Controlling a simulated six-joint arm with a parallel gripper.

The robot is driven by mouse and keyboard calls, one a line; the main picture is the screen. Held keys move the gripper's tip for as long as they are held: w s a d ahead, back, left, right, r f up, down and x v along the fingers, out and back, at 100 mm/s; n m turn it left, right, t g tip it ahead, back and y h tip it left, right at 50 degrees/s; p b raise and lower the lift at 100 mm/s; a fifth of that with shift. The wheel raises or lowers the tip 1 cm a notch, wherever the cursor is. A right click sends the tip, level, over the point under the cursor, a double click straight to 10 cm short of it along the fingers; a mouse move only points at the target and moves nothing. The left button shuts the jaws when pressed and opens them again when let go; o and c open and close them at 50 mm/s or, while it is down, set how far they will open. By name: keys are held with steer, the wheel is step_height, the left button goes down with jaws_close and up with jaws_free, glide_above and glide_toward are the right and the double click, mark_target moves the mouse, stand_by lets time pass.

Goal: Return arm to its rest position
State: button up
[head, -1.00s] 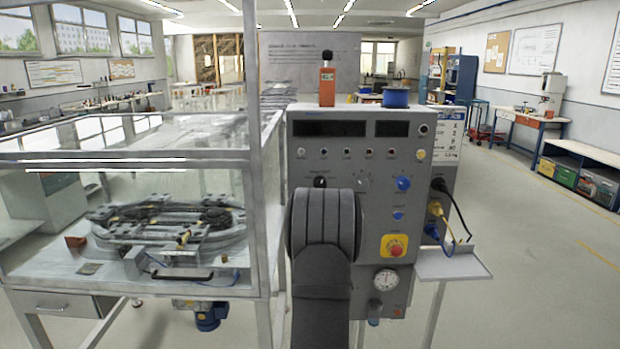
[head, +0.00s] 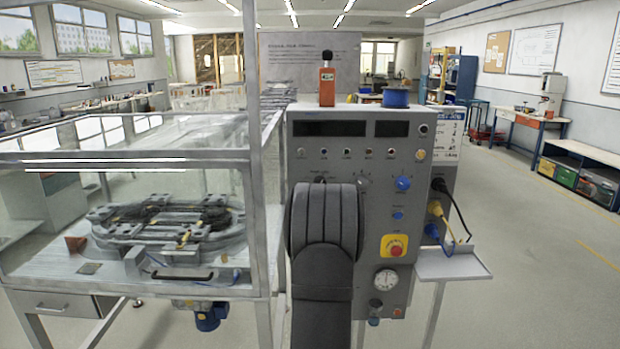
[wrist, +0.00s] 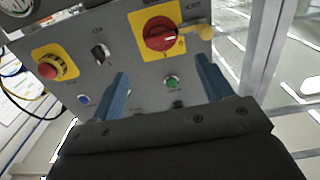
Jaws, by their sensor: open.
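My arm (head: 325,235) stands in front of the grey control cabinet (head: 440,115) in the head view and covers part of its lower face. My gripper is hidden in that view. In the wrist view my gripper (wrist: 161,66) shows two blue fingers, spread apart with nothing between them. They point at a grey panel (wrist: 125,60). A red rotary switch (wrist: 160,33) on a yellow plate is ahead of the fingertips. A green button (wrist: 172,83) shows between the fingers, and a red button (wrist: 50,68) is to the left. I cannot tell the gap to the panel.
A glazed, framed enclosure (head: 262,200) with a ring track (head: 165,225) inside stands left of my arm. A small shelf (head: 450,262) and plugged cables (head: 440,212) are at the cabinet's right side. The floor (head: 540,280) further right is clear.

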steer(key=w, duration=1)
steer(key=s+m, duration=0.1)
steer(key=s, duration=1.6)
steer(key=w+a+n, duration=0.1)
steer(key=w+n, duration=0.9)
steer(key=w, duration=0.5)
steer(key=shift+a+r, duration=0.15)
steer(key=shift+r, duration=0.25)
